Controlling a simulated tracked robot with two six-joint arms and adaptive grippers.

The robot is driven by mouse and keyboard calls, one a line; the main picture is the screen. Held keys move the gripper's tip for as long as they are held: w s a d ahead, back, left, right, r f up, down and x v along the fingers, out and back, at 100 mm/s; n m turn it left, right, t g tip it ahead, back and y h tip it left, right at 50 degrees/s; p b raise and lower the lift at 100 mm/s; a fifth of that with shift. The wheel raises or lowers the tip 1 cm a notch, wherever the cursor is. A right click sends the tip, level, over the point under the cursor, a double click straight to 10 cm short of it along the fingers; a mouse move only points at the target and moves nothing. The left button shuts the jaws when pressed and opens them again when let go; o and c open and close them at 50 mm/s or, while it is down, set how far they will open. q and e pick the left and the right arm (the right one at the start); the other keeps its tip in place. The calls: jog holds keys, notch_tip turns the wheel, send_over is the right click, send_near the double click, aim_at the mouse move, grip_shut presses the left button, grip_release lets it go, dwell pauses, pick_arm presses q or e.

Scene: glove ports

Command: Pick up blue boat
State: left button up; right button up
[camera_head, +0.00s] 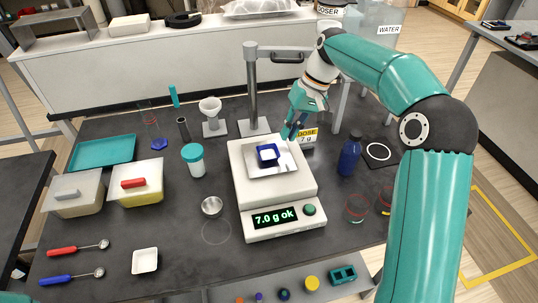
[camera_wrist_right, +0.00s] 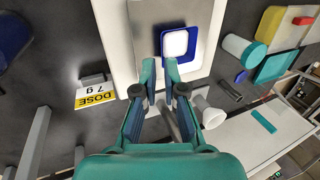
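The blue boat (camera_head: 268,155) is a small square blue dish with a white filling. It sits on the metal pan (camera_head: 287,163) of the white scale (camera_head: 243,183), whose display reads "7.0 g ok". My right gripper (camera_head: 289,132) hangs behind and slightly right of the boat. In the right wrist view the boat (camera_wrist_right: 176,44) lies just beyond the fingertips of my right gripper (camera_wrist_right: 159,67). The fingers are apart with nothing between them. Whether a fingertip touches the boat's rim is hard to tell. My left gripper is out of view.
A "DOSE 7 g" sign (camera_head: 307,135) stands close behind the scale, and a metal post (camera_head: 252,90) rises behind it. A dark blue bottle (camera_head: 349,154) is to the right. A teal-lidded jar (camera_head: 194,160) and a white funnel (camera_head: 211,113) stand left. The front-left table has clear patches.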

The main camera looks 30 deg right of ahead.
jog(key=shift+p+x, duration=0.5)
jog(key=shift+x, duration=2.5)
jog(key=shift+w+a, duration=0.1)
jog(key=shift+w, duration=0.1)
grip_shut()
jog(key=shift+r, duration=0.2)
jog(key=shift+r, duration=0.55)
notch_tip(320, 180, up, 10)
notch_tip(320, 180, up, 9)
jog(key=p, duration=0.3)
send_over(278, 150)
jog(key=shift+d+f, duration=0.2)
jog(key=shift+d, duration=0.1)
